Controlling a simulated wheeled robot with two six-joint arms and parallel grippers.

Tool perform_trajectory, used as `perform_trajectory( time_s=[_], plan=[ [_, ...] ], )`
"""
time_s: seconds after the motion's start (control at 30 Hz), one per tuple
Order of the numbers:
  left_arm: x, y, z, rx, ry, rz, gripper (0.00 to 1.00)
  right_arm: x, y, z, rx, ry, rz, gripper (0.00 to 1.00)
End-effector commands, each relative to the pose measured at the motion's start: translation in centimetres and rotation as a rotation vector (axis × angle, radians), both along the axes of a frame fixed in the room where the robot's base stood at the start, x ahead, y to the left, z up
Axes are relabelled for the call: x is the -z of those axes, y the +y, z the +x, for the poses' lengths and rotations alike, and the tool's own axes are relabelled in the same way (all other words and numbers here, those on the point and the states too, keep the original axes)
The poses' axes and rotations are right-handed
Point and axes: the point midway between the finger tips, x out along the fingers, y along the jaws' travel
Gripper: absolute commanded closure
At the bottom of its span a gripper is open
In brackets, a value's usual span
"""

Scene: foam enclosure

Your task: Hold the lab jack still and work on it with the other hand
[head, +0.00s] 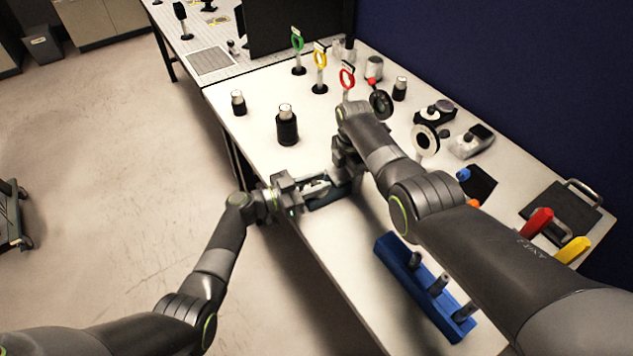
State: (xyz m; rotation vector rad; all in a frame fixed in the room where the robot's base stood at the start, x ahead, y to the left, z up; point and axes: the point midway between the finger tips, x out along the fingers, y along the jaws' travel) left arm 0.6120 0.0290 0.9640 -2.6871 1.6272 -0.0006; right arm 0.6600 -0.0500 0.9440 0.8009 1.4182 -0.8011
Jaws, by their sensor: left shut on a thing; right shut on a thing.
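The lab jack (328,196) is a low, dark blue-grey piece near the front edge of the white table, mostly hidden by my grippers. My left gripper (313,187) reaches in over the table's edge and is shut on the jack's left side. My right gripper (344,174) comes down from above and is shut on the jack's right end. The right gripper's fingertips and the part they hold are hard to make out. The jack's knob cannot be told apart here.
A blue rack (425,285) with dark pegs lies to the right along the front edge. A black weight-like cylinder (287,128) and stands with coloured rings (320,58) are farther back. Instruments (470,141) line the dark blue wall. Table between cylinder and jack is clear.

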Motion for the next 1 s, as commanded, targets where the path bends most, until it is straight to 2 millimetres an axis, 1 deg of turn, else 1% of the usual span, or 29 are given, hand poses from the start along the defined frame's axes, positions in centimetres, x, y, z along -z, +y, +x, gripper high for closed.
perform_trajectory(
  time_s=[0.2,0.5,0.7,1.0],
  plan=[
    [0.16,0.06,0.11,0.134,0.003,0.005,0.99,-0.03,0.11,-0.02,-0.003,0.000,0.000,0.89],
    [0.25,0.01,0.13,0.267,0.005,0.007,0.99,-0.05,0.16,-0.03,-0.004,0.001,0.001,0.89],
    [0.38,0.04,0.15,0.331,0.005,0.010,0.99,-0.06,0.22,-0.05,-0.005,0.001,0.002,0.89],
    [0.35,0.13,0.02,0.380,0.005,0.008,0.99,-0.08,0.29,-0.08,-0.007,0.002,0.002,0.89]
  ],
)
